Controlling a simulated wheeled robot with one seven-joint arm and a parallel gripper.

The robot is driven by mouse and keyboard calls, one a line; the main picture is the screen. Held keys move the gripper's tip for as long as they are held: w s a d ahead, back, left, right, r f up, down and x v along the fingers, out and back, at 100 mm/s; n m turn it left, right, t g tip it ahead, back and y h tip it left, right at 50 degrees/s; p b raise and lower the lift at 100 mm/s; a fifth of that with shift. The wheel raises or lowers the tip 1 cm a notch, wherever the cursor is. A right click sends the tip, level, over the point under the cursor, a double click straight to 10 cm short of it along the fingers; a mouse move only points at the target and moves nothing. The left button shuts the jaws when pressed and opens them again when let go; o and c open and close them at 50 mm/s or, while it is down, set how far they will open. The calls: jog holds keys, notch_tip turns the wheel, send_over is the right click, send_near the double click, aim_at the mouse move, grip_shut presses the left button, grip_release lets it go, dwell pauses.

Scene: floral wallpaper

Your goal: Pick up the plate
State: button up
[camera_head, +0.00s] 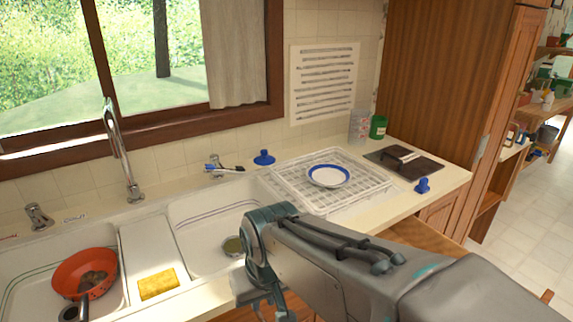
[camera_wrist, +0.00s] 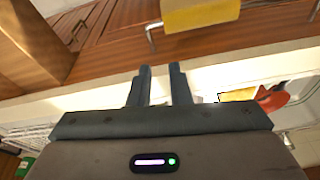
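The plate (camera_head: 328,176) is white with a blue ring. It lies on the white dish rack (camera_head: 290,191) on the counter, right of the sink, and I cannot make it out in the wrist view. My gripper (camera_wrist: 160,68) shows in the wrist view with its two dark fingers apart and nothing between them. In the head view my arm reaches in from the lower right, and its end is at the counter's front edge, left of and nearer than the plate. The fingers are mostly hidden there.
The sink (camera_head: 195,225) holds a small round item. A red pan (camera_head: 85,272) and a yellow sponge (camera_head: 158,284) are at left. A tall faucet (camera_head: 122,150) stands behind. A green cup (camera_head: 378,127), a dark tray (camera_head: 405,163) and a blue stopper (camera_head: 422,186) are right of the rack.

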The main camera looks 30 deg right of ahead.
aim_at(324, 193)
jog(key=w+d+r+m+t+h+p, duration=0.1)
jog(key=w+d+m+h+p, duration=0.1)
jog(key=w+d+m, duration=1.1)
jog(key=w+d+r+m+t+h+p, duration=0.1)
jog(key=w+d+m+h, duration=0.3)
jog(key=w+d+m, duration=1)
jog(key=w+d+r, duration=0.1)
jog(key=w+d, duration=0.2)
jog(key=d, duration=0.1)
jog(key=shift+w+d+p, duration=0.2)
jog(key=shift+p, duration=0.2)
jog(key=shift+d+f, duration=0.1)
jog(key=shift+f, duration=0.05)
jog(key=p+x, duration=0.1)
jog(key=x, duration=1.2)
jog(key=shift+w+d+f+p, duration=0.15)
jog(key=shift+w+p, duration=0.15)
jog(key=shift+p, duration=0.1)
grip_shut()
